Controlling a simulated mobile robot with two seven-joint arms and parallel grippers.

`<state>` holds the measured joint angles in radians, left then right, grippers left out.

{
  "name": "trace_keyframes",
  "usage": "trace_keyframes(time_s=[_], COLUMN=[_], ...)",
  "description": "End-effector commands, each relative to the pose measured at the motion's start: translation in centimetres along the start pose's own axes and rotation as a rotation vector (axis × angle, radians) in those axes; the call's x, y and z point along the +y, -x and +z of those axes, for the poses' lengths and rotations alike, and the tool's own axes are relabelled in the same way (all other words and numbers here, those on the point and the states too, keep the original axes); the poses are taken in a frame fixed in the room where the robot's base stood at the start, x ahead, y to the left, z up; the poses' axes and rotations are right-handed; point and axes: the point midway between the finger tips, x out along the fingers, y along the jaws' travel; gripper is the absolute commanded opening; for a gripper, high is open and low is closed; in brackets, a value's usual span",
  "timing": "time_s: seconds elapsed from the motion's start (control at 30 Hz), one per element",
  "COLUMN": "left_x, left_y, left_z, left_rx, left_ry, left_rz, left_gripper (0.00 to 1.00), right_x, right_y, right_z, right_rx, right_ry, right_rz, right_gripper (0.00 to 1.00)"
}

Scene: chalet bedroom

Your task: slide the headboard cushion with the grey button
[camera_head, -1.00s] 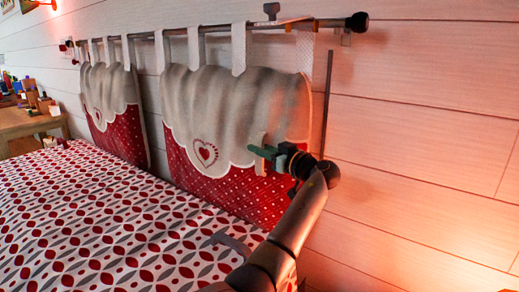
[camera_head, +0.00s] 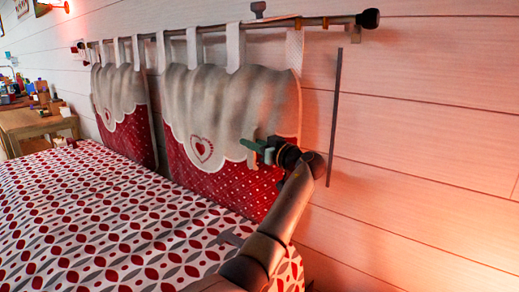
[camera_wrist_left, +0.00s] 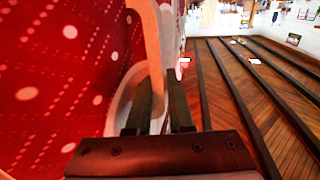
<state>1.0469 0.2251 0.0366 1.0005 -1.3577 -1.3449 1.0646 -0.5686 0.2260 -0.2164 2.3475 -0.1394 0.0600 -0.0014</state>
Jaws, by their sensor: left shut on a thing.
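The nearer headboard cushion (camera_head: 225,100) hangs by cloth loops from a rod (camera_head: 310,22) on the wall. It is beige above and red with white dots below, with a heart patch. I cannot make out a grey button on it. My left gripper (camera_head: 263,148) is at its right part, low down, and is shut on its edge. In the left wrist view my two dark fingers (camera_wrist_left: 160,112) stand either side of a pale edge, beside the cushion's red cloth (camera_wrist_left: 60,80). A second, similar cushion (camera_head: 122,100) hangs further left. My right gripper is out of view.
A bed with a red, grey and white patterned cover (camera_head: 110,225) lies below the cushions. A thin dark vertical bar (camera_head: 335,120) is on the plank wall to the right. A wooden table (camera_head: 35,120) with small objects stands far left.

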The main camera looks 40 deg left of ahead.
Motion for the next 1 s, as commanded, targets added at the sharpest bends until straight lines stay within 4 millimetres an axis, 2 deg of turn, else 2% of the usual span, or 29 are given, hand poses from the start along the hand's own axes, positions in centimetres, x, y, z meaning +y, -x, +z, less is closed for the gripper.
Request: trace_keyframes(time_s=[0.1,0.37,0.4,0.5,0.8,0.87,1.0], left_x=[-0.1,-0.1,-0.1,-0.1,0.0,0.0,0.1], left_y=[-0.3,-0.3,-0.3,-0.3,0.1,0.8,3.4], left_z=[0.0,-0.1,-0.1,-0.1,-0.1,0.0,-0.1], left_rx=[0.001,0.001,0.001,0.001,0.000,0.000,0.001], left_ry=[0.001,0.001,0.001,0.001,0.001,0.000,0.002], left_rz=[0.000,0.000,0.000,0.000,0.001,0.002,0.005], left_gripper=[0.00,0.00,0.24,0.32,0.32,0.32,0.32], right_x=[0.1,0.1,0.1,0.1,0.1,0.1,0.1], right_y=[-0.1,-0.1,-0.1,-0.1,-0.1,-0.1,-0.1], right_z=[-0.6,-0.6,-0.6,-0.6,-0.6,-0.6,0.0], right_rx=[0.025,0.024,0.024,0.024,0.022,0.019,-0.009], right_ry=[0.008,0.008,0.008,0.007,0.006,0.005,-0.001], right_rz=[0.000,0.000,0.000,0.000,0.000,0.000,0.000], right_gripper=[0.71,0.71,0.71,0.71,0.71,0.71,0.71])
